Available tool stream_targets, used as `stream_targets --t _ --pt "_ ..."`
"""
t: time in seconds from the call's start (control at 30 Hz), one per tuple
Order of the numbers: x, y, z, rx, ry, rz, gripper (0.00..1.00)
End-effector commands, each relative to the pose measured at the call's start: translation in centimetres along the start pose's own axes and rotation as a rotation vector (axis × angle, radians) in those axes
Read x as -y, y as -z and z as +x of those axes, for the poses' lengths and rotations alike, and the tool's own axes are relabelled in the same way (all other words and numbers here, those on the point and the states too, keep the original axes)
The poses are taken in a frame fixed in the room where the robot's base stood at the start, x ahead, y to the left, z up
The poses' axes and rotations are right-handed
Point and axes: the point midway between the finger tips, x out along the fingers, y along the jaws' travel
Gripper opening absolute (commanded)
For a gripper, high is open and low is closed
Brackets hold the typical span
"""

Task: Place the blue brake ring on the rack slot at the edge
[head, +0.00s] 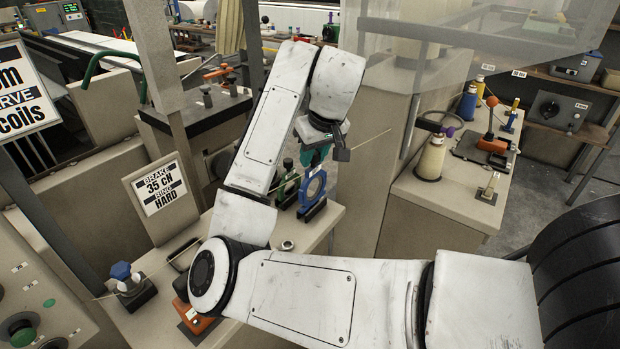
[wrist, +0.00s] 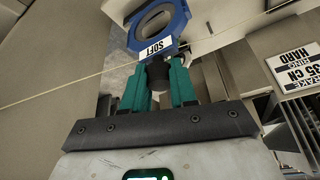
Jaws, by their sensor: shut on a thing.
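The blue brake ring (head: 304,193) is upright below my gripper (head: 318,156) in the head view. In the wrist view the ring (wrist: 136,39) carries a label reading SOFT. The teal fingers of my gripper (wrist: 158,80) are shut on the dark knob at its end. In the head view the ring's lower end meets a dark base (head: 312,212) on the beige ledge; I cannot tell whether it is seated there or just in front of it. A green ring part (head: 287,190) stands close to its left. The wrist view does not show the ring's far end clearly.
A thin yarn runs past the ring in both views. A sign (head: 160,190) reading brake ring, 35 CN, hard stands left on the machine. A small metal nut-like piece (head: 287,245) lies on the ledge. A side table (head: 440,205) with cones stands right.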

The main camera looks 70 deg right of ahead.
Motion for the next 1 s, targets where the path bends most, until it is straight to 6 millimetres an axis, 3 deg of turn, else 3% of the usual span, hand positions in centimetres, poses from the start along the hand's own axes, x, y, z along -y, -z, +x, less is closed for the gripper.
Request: stream_targets --t 0.13,0.4,0.67,0.83,1.0 --pt "-1.4 1.9 2.1 0.003 0.002 0.001 0.0" --pt "-3.0 3.1 7.3 0.002 0.003 0.0 0.0" --pt "-3.6 3.6 9.4 0.002 0.002 0.0 0.0" --pt "-3.6 2.8 11.4 0.002 0.002 0.0 0.0" --pt "-3.6 2.5 12.2 0.0 0.001 0.0 0.0"
